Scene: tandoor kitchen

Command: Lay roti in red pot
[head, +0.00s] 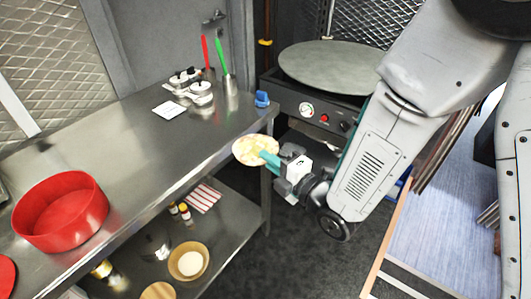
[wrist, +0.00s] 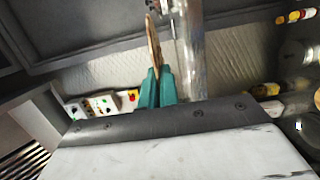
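The roti (head: 252,149) is a pale, browned flat disc near the right end of the steel counter in the head view. My gripper (head: 270,159) has teal fingers and is shut on the roti's near right edge. In the wrist view the roti (wrist: 153,43) shows edge-on as a thin brown strip between the teal fingertips of my gripper (wrist: 154,78). The red pot (head: 60,222) is round, wide and open, and stands on the counter at the left of the head view, well apart from the roti. Its inside looks empty.
The steel counter (head: 150,140) is clear between pot and roti. Utensil holder (head: 226,92), condiment jars (head: 200,92) and a white card (head: 169,109) stand toward its back. A round griddle (head: 330,66) is behind right. A lower shelf holds bowls (head: 188,260). A red disc (head: 6,274) lies front left.

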